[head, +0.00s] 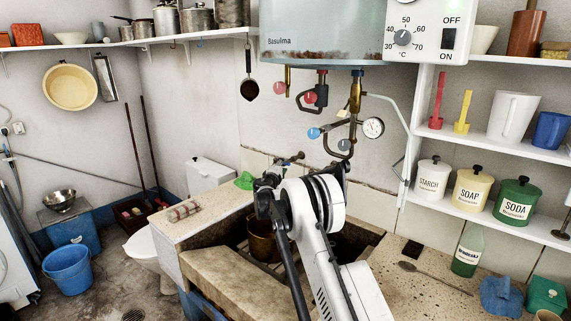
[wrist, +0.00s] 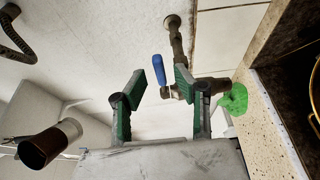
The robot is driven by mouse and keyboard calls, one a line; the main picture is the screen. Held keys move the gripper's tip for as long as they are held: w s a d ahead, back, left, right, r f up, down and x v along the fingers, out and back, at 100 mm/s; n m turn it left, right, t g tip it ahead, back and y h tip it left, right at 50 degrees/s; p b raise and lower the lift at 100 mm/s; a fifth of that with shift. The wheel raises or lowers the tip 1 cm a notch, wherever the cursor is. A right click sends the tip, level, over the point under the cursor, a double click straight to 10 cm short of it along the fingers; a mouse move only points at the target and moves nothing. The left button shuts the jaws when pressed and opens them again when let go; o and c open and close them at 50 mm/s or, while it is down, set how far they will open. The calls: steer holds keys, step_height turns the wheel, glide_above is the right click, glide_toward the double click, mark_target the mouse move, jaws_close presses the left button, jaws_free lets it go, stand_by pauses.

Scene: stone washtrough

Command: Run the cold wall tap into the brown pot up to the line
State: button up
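The wall tap (wrist: 177,45) comes out of the wall in the wrist view, with a blue lever handle (wrist: 158,69). My gripper (wrist: 158,85) is open, its green-padded fingers apart, with the blue lever seen between them; I cannot tell whether either finger touches it. In the head view the tap (head: 292,159) shows just behind my dark gripper (head: 268,182). The brown pot (head: 262,242) stands in the stone trough, partly hidden by my arm. A golden rim shows at the right edge of the wrist view. The pot's line and any water are not visible.
A green cloth (head: 245,180) lies on the trough's back ledge near the tap. A water heater (head: 322,35) with pipes and valves hangs above. A brush (head: 183,210) lies on the left ledge. A spoon (head: 433,277) and green bottle (head: 467,250) are on the right slab.

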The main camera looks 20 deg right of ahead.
mark_target(285, 164)
steer(key=shift+x, duration=1.65)
steer(key=shift+s, duration=0.1)
jaws_close()
